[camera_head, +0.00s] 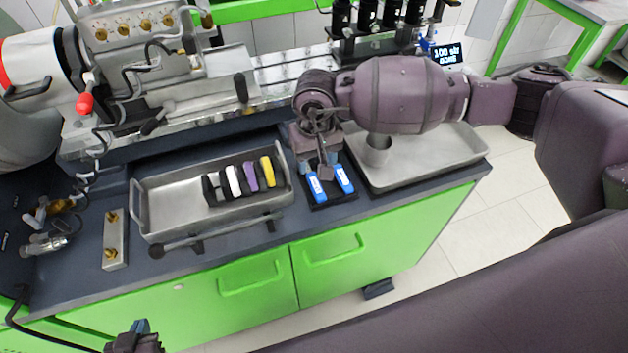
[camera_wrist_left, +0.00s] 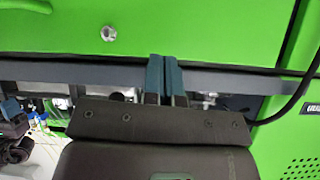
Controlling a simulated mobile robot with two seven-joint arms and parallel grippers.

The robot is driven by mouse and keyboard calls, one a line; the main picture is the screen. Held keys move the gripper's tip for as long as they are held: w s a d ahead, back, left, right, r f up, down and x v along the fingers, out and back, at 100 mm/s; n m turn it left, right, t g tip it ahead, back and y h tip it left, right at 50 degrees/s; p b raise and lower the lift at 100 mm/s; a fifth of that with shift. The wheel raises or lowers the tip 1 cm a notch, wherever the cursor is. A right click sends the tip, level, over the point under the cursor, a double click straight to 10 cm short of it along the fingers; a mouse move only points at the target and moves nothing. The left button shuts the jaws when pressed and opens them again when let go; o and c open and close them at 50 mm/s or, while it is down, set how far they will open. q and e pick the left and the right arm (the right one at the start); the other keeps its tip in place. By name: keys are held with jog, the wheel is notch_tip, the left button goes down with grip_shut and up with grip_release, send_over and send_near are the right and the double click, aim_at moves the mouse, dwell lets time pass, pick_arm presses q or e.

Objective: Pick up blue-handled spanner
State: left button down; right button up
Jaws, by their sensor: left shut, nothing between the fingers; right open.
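Two blue handles (camera_head: 317,189) (camera_head: 344,179) lie side by side on a black holder (camera_head: 338,196) on the dark worktop, between the two metal trays. Their far ends are hidden behind my right gripper, so I cannot see the spanner heads. My right gripper (camera_head: 317,168) points down just above the far ends of the handles, open. I cannot tell whether its fingers touch a handle. My left gripper (camera_head: 140,327) is low at the bottom edge, in front of the green cabinet, away from the handles. In the left wrist view its blue-tipped fingers (camera_wrist_left: 165,72) are together and empty.
A metal tray (camera_head: 152,212) to the left holds a rack with black, white, purple and yellow pieces (camera_head: 245,178). Testbench machinery stands behind. A green cabinet (camera_head: 350,255) fronts the worktop.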

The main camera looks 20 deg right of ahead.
aim_at(314, 180)
jog(key=shift+a+f, duration=0.2)
jog(key=shift+f, duration=3)
jog(key=shift+w, duration=0.1)
grip_shut()
